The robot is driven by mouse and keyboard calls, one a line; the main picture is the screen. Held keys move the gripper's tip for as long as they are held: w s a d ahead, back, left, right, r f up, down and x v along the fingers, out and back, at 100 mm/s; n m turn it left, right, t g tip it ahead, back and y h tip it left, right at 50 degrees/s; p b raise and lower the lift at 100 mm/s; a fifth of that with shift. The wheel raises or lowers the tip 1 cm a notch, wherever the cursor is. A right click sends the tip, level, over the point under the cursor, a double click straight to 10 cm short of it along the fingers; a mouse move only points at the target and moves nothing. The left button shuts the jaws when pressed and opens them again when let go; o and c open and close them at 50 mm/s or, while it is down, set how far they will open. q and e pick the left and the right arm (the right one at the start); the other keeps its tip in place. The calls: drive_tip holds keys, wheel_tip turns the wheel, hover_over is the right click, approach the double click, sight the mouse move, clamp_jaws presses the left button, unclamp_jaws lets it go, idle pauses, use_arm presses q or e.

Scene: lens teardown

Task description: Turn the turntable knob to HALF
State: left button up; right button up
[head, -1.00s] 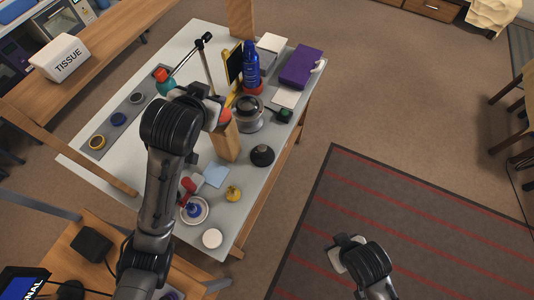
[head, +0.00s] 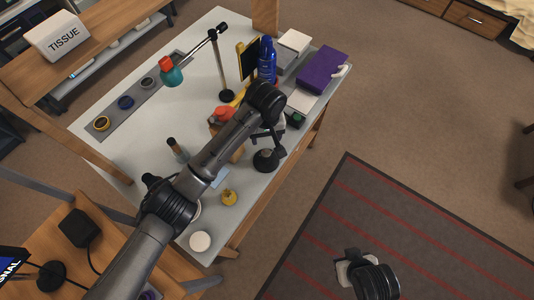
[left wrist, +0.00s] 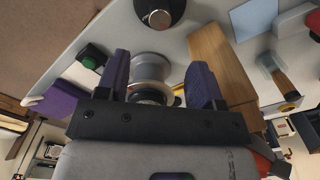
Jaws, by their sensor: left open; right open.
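My left gripper (head: 268,132) is open over the table's right side, partly hidden by its own arm. In the left wrist view, its two purple-grey fingers (left wrist: 160,75) stand apart with a silver round piece (left wrist: 150,68) between them in the picture; I cannot tell if they touch it. A black round piece with a silver centre (left wrist: 160,16) lies beyond the fingers; a black domed piece (head: 265,162) shows just below the gripper in the head view. I cannot tell which part is the turntable knob, and no HALF mark is readable. My right gripper (head: 347,268) is open over the rug.
A green button box (left wrist: 91,57) and a wooden block (left wrist: 218,62) flank the fingers. A yellow piece (head: 229,198) and white disc (head: 200,241) lie near the front.

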sight(266, 153)
use_arm(q)
wheel_tip(266, 153, down, 12)
drive_tip(key=b, duration=0.3)
drive_tip(key=shift+f, duration=0.65)
drive_tip(key=shift+c, duration=0.2)
